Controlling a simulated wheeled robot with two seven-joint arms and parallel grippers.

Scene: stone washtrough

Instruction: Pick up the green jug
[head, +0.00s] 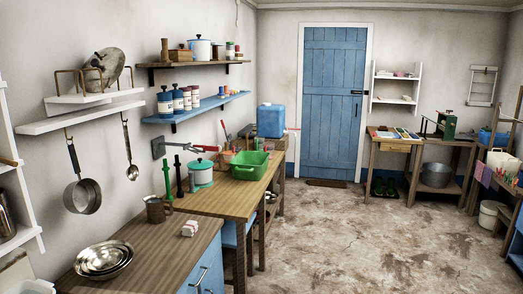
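I cannot make out a clear green jug in the head view. The green things on the wooden workbench (226,203) at the left are a bright green tub (250,170), a slim green upright object (168,180) and a lidded teal-green pot (200,177). A jug-shaped vessel (157,210) with a handle stands nearer me, but it looks brownish metal, not green. Neither of my grippers is in view.
Metal bowls (103,260) and a small pinkish block (190,229) lie on the near counter. A blue container (270,120) stands behind the tub. The middle floor (330,235) is open, up to the blue door (333,100). Tables line the right side.

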